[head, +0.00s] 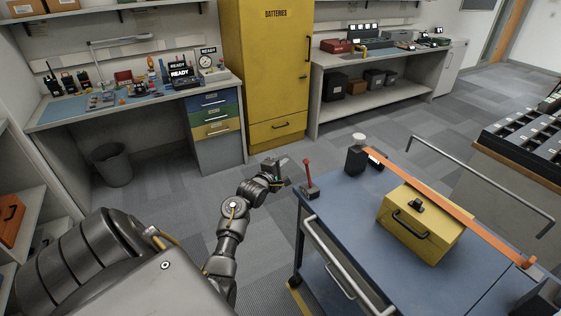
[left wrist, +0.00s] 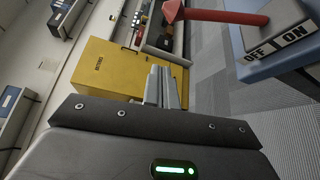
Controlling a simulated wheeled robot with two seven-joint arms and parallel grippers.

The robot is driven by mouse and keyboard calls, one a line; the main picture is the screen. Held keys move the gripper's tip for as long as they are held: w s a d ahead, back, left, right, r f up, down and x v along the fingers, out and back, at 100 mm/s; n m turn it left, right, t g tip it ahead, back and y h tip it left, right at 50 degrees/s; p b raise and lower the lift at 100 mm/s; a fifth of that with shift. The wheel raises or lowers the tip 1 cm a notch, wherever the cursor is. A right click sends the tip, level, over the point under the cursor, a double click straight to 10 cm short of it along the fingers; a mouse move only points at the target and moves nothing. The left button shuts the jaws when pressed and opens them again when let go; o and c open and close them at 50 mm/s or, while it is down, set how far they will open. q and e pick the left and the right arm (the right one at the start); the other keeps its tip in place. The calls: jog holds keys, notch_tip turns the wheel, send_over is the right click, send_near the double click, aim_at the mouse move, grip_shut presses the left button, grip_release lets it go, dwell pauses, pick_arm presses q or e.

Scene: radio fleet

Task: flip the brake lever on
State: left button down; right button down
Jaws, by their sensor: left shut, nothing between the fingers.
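My right gripper is not in view.
A yellow batteries cabinet (head: 268,70) and workbenches stand behind. Carpet between the cart and benches is clear.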

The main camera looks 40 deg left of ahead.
aim_at(308, 173)
pick_arm(q)
jog(key=w+d, duration=0.1)
jog(key=w+p, duration=0.1)
jog(key=w+d+p, duration=0.1)
jog(key=w, duration=0.1)
jog(key=shift+w+d+r, duration=0.1)
jog(key=shift+d+r, duration=0.05)
jog(key=shift+d, duration=0.2)
